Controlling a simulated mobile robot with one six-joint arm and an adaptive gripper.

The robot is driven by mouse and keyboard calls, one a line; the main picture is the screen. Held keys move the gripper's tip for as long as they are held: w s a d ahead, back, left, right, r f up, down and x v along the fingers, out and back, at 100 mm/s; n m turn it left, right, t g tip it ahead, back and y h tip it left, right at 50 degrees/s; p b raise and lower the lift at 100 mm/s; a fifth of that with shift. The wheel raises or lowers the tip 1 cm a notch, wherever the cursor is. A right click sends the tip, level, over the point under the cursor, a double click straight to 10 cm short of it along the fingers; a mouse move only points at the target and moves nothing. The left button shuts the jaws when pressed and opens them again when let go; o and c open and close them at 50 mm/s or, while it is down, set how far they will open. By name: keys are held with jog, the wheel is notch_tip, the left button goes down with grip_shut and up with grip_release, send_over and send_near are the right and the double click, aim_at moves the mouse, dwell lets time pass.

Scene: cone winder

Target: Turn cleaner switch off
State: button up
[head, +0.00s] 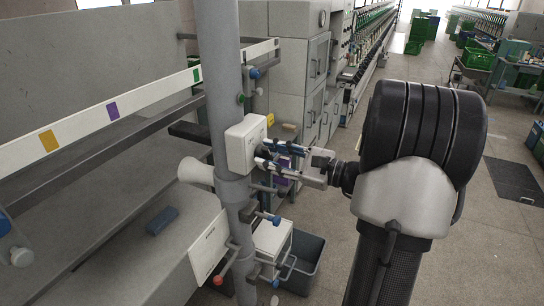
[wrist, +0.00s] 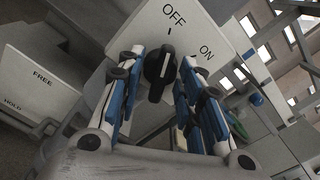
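The cleaner switch is a white box (head: 241,146) on the grey vertical post in the head view. In the wrist view its panel (wrist: 146,30) carries the words OFF and ON with tick marks, and a black rotary knob (wrist: 159,67). The knob's long handle stands nearly upright in the picture, its upper end towards the OFF mark; ON lies to the right. My gripper (wrist: 162,62) is open, one blue-and-white finger on each side of the knob. I cannot tell whether either finger touches it. In the head view my gripper (head: 264,153) is at the box's right side.
The grey post (head: 222,90) carries the switch and several small levers. A FREE/HOLD plate (head: 209,247) hangs lower on it and also shows in the wrist view (wrist: 40,92). A grey bin (head: 305,265) stands below. Open floor lies to the right.

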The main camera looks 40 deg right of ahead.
jog(key=o, duration=0.3)
jog(key=v, duration=1.2)
jog(key=shift+f, duration=0.1)
dwell(0.3)
